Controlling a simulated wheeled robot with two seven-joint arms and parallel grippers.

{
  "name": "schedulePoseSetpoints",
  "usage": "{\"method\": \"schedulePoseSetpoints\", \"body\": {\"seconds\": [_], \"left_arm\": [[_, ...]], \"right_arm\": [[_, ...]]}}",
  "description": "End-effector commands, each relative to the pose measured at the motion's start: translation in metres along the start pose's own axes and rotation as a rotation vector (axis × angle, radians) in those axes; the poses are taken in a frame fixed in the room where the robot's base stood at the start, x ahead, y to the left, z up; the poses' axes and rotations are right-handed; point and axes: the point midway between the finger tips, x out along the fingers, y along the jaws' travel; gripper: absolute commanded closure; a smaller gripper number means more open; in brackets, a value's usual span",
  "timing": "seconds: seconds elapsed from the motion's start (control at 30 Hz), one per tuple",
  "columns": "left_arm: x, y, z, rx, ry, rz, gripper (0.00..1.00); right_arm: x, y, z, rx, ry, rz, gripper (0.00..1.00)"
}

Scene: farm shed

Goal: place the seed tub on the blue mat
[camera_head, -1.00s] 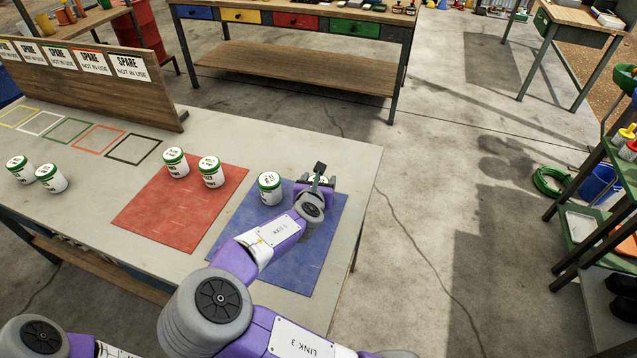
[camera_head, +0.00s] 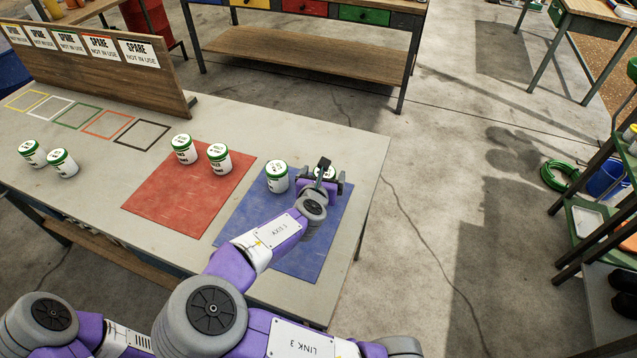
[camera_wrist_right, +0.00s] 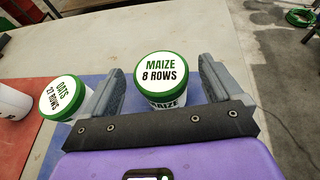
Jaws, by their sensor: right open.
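A white seed tub with a green-rimmed lid reading "MAIZE 8 ROWS" (camera_wrist_right: 162,78) stands upright on the blue mat (camera_head: 290,255), near its far right part. In the head view this tub is mostly hidden by my right gripper (camera_head: 325,178). In the wrist view my right gripper (camera_wrist_right: 165,92) is open, with a finger on each side of the maize tub and visible gaps between. A second tub, reading "OATS 27 ROWS" (camera_wrist_right: 62,98), stands to its left on the blue mat and also shows in the head view (camera_head: 278,180). My left gripper is out of view.
Two similar tubs (camera_head: 184,150) (camera_head: 219,160) stand on the red mat (camera_head: 180,205), left of the blue one. Two more (camera_head: 32,154) (camera_head: 62,164) stand at the table's left. A wooden board with "SPARE" signs (camera_head: 100,65) stands behind coloured outlines. The front of the blue mat is clear.

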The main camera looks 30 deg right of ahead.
Motion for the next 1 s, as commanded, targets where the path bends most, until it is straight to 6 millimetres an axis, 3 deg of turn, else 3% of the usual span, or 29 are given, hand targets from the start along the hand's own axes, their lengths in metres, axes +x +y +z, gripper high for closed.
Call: {"method": "schedulePoseSetpoints", "body": {"seconds": [0.03,0.2,0.4,1.0], "left_arm": [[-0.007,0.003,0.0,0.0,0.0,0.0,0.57],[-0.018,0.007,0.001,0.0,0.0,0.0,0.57],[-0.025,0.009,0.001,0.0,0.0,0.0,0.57],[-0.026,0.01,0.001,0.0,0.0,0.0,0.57]], "right_arm": [[-0.015,0.001,0.003,-0.003,-0.001,0.003,0.07],[-0.05,0.001,0.003,-0.004,-0.002,0.002,0.07],[-0.076,0.001,0.002,-0.001,-0.001,0.001,0.07],[-0.084,0.0,0.0,0.0,0.0,0.0,0.07]]}}
